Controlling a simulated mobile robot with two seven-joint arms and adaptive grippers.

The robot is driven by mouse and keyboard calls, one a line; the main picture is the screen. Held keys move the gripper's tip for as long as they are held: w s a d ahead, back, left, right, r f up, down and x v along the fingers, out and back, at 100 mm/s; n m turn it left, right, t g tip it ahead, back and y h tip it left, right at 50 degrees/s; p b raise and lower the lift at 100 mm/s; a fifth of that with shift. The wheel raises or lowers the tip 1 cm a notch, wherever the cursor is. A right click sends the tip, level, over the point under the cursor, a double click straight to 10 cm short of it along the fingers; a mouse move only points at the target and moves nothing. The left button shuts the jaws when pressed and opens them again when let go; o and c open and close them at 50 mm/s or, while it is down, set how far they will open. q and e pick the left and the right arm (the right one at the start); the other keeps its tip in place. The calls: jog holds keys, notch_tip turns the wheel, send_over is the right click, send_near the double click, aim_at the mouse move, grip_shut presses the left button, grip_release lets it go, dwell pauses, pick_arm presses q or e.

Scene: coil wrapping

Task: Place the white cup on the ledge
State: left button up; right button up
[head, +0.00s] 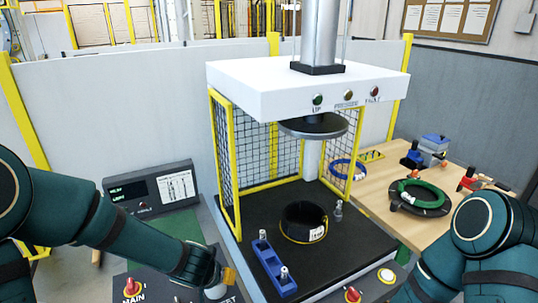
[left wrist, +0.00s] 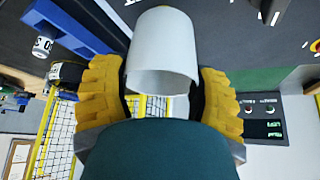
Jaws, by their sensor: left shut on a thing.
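The white cup (left wrist: 161,48) is between the two yellow fingers of my left gripper (left wrist: 158,85) in the left wrist view, held from both sides. In the head view the cup (head: 215,293) shows only in part, under my left gripper (head: 222,279), near the bottom edge over the front control panel. My left gripper is shut on it. I cannot tell which surface is the ledge. My right arm comes in at the right, but its gripper is out of the picture.
A press (head: 300,90) with yellow mesh guards stands ahead. Its dark bed (head: 340,255) holds a black coil (head: 303,222), a blue holder (head: 270,266) and a small bottle (head: 338,211). A control box (head: 150,188) is at left. A wooden table (head: 405,160) with tools is at right.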

pick_arm(q)
jog(key=w+a+r+n+g+y+p, duration=0.1)
jog(key=w+a+r+n+y+p, duration=0.2)
jog(key=w+a, duration=0.9)
jog(key=w+a+n+p, duration=0.3)
jog(key=w+a+p, duration=0.2)
jog(key=w+a, duration=0.65)
jog(key=f, duration=0.3)
jog(key=s+a+f, duration=0.1)
jog(key=f, duration=0.2)
jog(key=a+f, duration=0.1)
jog(key=f, duration=0.2)
jog(key=shift+s+p, duration=0.25)
jog(key=shift+p, duration=0.15)
jog(key=shift+f, duration=0.15)
jog(key=o, duration=1.1)
